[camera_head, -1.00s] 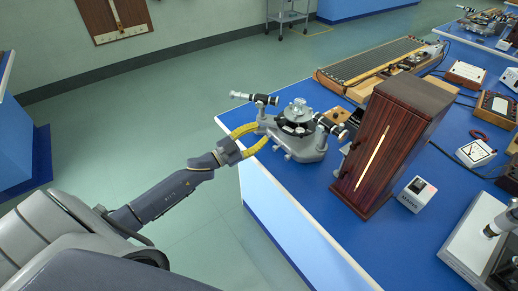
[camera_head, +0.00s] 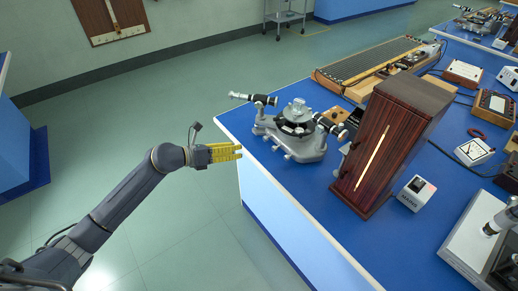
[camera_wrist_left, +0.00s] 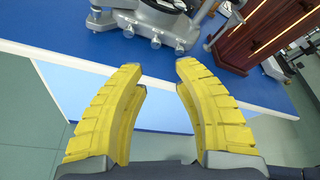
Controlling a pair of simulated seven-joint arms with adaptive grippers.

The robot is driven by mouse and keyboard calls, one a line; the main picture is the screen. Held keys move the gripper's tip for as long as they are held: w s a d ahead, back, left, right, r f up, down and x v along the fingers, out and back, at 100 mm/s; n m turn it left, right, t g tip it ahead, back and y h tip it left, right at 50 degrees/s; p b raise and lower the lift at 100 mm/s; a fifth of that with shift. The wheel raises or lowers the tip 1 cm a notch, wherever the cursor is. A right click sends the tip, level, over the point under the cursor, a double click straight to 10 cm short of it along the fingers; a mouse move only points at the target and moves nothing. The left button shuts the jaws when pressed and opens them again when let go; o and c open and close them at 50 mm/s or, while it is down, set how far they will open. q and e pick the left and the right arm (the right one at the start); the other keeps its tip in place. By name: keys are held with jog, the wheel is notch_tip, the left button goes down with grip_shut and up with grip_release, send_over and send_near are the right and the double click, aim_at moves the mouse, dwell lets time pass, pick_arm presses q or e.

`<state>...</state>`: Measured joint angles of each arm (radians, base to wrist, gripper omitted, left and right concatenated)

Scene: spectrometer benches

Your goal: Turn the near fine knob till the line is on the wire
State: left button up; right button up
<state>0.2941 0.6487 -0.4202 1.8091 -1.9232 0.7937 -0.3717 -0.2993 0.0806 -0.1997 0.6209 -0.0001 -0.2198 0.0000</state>
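The spectrometer (camera_head: 290,135) stands on the blue bench near its left corner, with a grey base, a round table on top and two dark tubes. Its lower edge with small knobs (camera_wrist_left: 155,42) shows at the top of the left wrist view; I cannot tell which is the near fine knob. My left gripper (camera_head: 240,151) is beside the bench edge, apart from the spectrometer. In the left wrist view its yellow fingers (camera_wrist_left: 158,68) are spread with nothing between them. The line and the wire are not visible. My right gripper is not in view.
A tall dark wooden box (camera_head: 393,140) with a bright slit stands right of the spectrometer, close to one tube. A small white box (camera_head: 416,194) stands beside it. The bench's front edge (camera_head: 290,205) runs below my fingers. Floor left of the bench is clear.

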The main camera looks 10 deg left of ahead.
pick_arm(q)
jog(key=m, duration=0.1)
send_near(273, 149)
jog(key=shift+m+y, duration=0.3)
jog(key=x, duration=0.9)
jog(key=shift+w+d, duration=0.15)
jog(key=shift+d, duration=0.15)
jog(key=shift+o, duration=0.2)
grip_shut()
